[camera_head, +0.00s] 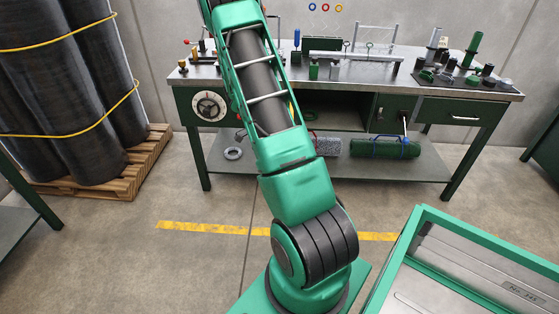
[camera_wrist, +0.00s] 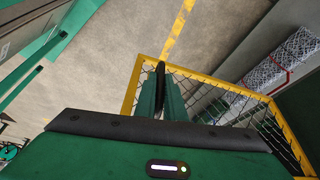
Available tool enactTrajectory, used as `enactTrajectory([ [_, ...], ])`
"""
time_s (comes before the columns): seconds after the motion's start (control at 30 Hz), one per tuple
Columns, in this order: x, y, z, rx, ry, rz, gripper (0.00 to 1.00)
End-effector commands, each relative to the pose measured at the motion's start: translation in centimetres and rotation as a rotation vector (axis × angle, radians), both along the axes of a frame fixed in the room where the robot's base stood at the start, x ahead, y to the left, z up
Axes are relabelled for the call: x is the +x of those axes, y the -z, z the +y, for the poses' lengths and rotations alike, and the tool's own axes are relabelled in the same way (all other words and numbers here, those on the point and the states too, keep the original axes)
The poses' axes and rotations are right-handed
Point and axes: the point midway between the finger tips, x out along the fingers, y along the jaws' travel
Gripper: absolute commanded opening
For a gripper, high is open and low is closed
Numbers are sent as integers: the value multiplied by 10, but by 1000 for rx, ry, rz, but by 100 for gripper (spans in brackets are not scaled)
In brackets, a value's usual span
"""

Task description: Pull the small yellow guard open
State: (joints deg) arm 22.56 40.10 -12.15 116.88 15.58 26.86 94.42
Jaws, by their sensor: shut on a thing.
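The small yellow guard (camera_wrist: 222,83) is a yellow frame filled with dark wire mesh. It spans the middle and right of the wrist view, and the bench's lower shelf shows behind it. My gripper (camera_wrist: 160,82) is at the frame's upper left corner, shut on a dark upright piece there that looks like the guard's handle. The fingers hide most of that piece. In the head view my arm hides the gripper and nearly all of the guard, so I cannot tell from there how far the guard stands open.
The workbench (camera_head: 462,92) stands ahead with tools on top. A green roll (camera_head: 384,147) and a grey mesh roll (camera_head: 328,146) lie on its lower shelf. Dark rolls on a pallet (camera_head: 128,186) stand left. A green-rimmed tray (camera_head: 392,268) is at lower right. Floor before the bench is clear.

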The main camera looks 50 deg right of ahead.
Motion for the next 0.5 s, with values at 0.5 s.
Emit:
enactTrajectory([
  [0.5,1,0,-1,-2,-2,-4,28],
])
